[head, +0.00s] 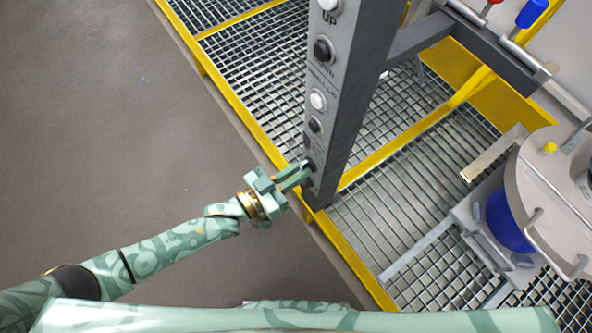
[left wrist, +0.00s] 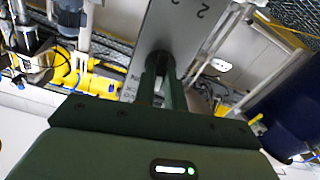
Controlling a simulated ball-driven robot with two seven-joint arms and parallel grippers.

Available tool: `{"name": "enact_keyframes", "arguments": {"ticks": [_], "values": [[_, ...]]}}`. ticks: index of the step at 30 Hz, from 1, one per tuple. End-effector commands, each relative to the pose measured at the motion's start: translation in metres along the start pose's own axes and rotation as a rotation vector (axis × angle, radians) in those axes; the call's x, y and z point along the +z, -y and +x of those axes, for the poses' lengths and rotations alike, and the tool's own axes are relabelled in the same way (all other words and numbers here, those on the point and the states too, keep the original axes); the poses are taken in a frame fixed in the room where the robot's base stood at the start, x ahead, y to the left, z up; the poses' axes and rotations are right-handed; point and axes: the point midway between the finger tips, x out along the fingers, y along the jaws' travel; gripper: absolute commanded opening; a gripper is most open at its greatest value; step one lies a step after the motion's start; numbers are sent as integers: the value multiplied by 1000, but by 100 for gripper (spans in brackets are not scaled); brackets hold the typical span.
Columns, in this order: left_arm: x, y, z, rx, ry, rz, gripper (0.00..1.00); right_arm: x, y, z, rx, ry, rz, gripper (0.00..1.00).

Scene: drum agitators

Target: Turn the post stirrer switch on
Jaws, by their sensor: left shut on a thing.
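A grey post (head: 345,95) stands at the edge of the grating and carries a column of buttons and knobs. The stirrer switch (head: 309,166) is the lowest control on its face, mostly hidden by my gripper. My left gripper (head: 302,174) is at the post's lower part, shut on this switch. In the left wrist view, the two green fingers (left wrist: 160,85) close on a dark knob on the grey post (left wrist: 180,35); the knob's exact angle cannot be made out. My right gripper is not seen.
Above the switch on the post are a dark knob (head: 315,125), a white button (head: 318,100) and more controls. A yellow-edged grating (head: 400,190) lies behind the post. A drum lid with a blue drum (head: 508,222) stands at the right. The grey floor at the left is clear.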

Motion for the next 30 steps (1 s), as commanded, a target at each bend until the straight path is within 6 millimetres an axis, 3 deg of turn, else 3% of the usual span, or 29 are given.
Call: {"name": "enact_keyframes", "arguments": {"ticks": [15, 30], "values": [[1, -1, -1, -1, 4, 486, 0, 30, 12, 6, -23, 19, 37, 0], [2, -1, -1, 0, 3, 824, 0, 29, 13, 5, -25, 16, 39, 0]]}}
